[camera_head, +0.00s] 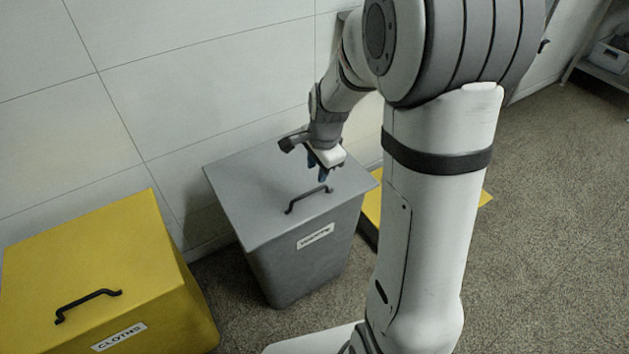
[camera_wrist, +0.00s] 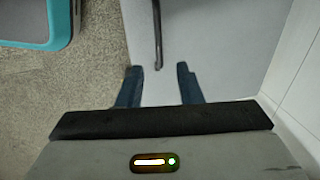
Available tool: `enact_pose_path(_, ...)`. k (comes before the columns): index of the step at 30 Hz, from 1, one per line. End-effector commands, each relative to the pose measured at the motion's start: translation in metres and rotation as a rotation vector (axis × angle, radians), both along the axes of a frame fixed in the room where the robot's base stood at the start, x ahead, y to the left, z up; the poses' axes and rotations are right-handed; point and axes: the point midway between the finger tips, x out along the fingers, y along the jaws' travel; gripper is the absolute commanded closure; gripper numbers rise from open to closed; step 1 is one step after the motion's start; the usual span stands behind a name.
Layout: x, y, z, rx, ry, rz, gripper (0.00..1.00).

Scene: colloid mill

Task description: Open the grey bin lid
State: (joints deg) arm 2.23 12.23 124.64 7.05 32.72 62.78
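The grey bin (camera_head: 300,262) stands against the wall in the head view, with its flat grey lid (camera_head: 248,192) closed. A black bar handle (camera_head: 308,199) sits near the lid's front edge, above a white label. My gripper (camera_head: 324,173) is over the lid, just behind the handle and pointing down. In the wrist view, the two dark blue fingers of my gripper (camera_wrist: 160,84) are spread apart with nothing between them. The handle (camera_wrist: 157,35) shows ahead of the fingertips, roughly in line with the gap, and the lid (camera_wrist: 220,45) lies beneath. I see no contact with the handle.
A yellow bin (camera_head: 95,250) labelled CLOTHS, with its own black handle, stands at the left. Another yellow thing (camera_head: 372,208) is partly hidden behind my arm. The tiled wall (camera_head: 200,80) is close behind. Speckled floor (camera_head: 545,210) is clear at the right.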

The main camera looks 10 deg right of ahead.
Motion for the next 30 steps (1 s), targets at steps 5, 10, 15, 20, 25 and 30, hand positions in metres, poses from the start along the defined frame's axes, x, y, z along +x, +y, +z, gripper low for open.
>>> enact_pose_path(5,0.006,0.000,-0.023,0.007,0.004,-0.030,0.67)
enact_pose_path(10,0.011,0.002,-0.051,0.007,0.004,-0.029,0.67)
enact_pose_path(15,0.015,0.004,-0.073,0.005,0.004,-0.027,0.67)
enact_pose_path(20,0.017,0.005,-0.082,0.005,0.002,-0.026,0.67)
enact_pose_path(25,0.018,0.005,-0.083,0.005,0.001,-0.025,0.67)
enact_pose_path(30,0.018,0.005,-0.083,0.005,0.001,-0.025,0.73)
